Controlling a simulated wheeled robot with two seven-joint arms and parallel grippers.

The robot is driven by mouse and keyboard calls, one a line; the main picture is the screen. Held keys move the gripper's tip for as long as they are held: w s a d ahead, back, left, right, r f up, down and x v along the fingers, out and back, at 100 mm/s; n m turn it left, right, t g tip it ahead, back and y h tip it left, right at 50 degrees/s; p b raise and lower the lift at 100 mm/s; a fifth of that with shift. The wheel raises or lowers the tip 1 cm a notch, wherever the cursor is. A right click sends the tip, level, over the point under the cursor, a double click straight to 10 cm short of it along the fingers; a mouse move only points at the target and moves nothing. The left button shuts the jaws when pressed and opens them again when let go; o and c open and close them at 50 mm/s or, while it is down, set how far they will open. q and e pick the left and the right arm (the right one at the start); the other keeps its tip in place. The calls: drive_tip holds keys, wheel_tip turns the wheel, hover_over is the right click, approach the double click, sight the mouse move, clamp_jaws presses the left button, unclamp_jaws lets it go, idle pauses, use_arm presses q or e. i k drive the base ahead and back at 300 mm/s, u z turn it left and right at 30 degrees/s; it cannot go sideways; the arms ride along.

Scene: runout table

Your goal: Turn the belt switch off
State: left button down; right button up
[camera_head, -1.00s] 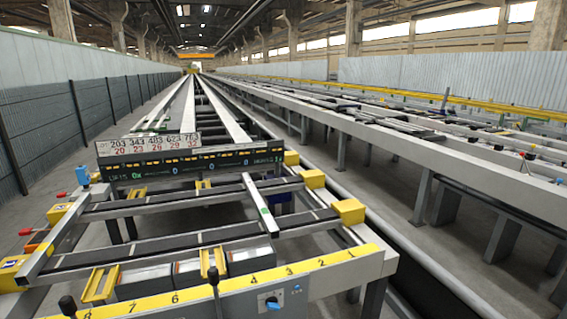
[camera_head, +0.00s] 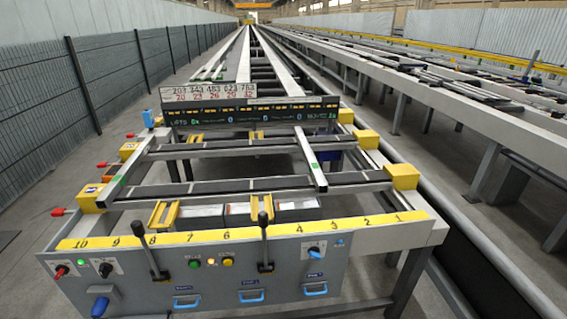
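A grey control panel (camera_head: 345,277) runs along the front of the runout table. A rotary switch (camera_head: 314,253) with a blue-and-dark knob on a white plate sits at the panel's right. A black rotary switch (camera_head: 105,269) on a white plate sits at its left, next to a red knob (camera_head: 61,271). The labels are too small to read, so I cannot tell which one is the belt switch or how it is set. Neither of my grippers is in view.
Two black-knobbed levers, left (camera_head: 148,250) and right (camera_head: 264,240), stand up from the panel. Green (camera_head: 195,264) and yellow (camera_head: 228,262) buttons sit between them. Blue handles (camera_head: 251,296) line the lower front. A yellow numbered strip (camera_head: 210,237) tops the panel.

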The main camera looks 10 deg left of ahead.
sight(61, 269)
drive_tip(key=u, duration=1.05)
drive_tip(key=i, duration=0.6)
drive_tip(key=u, duration=1.45)
drive_tip(key=i, duration=0.2)
drive_tip(key=z, duration=0.05)
